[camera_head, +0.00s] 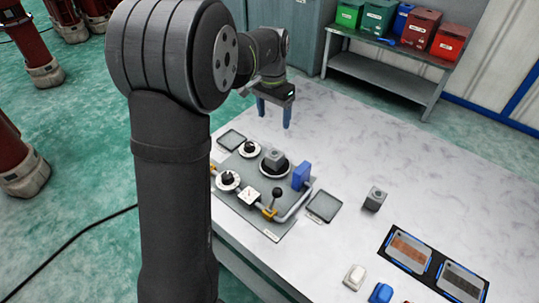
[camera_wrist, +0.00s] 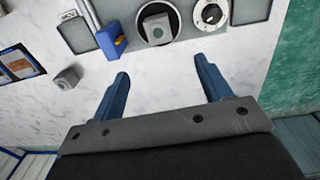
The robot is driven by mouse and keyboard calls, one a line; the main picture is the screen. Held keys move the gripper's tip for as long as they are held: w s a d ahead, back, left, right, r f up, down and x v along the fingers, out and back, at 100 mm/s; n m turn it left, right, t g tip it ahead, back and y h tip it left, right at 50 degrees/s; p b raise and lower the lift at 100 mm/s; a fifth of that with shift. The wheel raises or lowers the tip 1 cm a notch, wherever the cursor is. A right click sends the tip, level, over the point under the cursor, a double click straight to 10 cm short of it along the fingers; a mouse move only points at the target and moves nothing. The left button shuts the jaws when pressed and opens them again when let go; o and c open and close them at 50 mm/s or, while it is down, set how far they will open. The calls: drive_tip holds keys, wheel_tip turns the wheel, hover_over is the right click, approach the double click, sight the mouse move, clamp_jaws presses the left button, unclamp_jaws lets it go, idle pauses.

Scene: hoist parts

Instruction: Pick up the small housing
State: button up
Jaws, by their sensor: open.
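A small grey block-shaped housing (camera_head: 375,199) stands alone on the pale table, right of the control panel; it also shows at the left in the wrist view (camera_wrist: 66,78). A second grey housing (camera_head: 274,158) sits on a dark round base on the panel; it appears at the top centre of the wrist view (camera_wrist: 157,29). I cannot tell from the pictures which one the task names. My gripper (camera_head: 273,113) is above the table beyond the panel, with blue fingers apart and nothing between them. In the wrist view, the gripper (camera_wrist: 162,68) points toward the panel housing, apart from both housings.
The grey panel (camera_head: 232,196) carries dials, a black-knobbed lever and a blue block (camera_head: 301,175). An empty tray (camera_head: 324,206) lies between panel and loose housing. A dark mat with two cards (camera_head: 434,264) and white and blue pieces lie nearer. The far right table is clear.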

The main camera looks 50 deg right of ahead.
sight(275, 153)
drive_tip(key=f, duration=1.1)
drive_tip(key=s+f, duration=0.1)
drive_tip(key=f, duration=0.4)
drive_tip(key=shift+a+f, duration=0.15)
drive_tip(key=shift+f, duration=0.2)
drive_tip(key=shift+w, duration=0.1)
drive_tip(key=c, duration=1.3)
drive_tip(key=shift+r, duration=0.15)
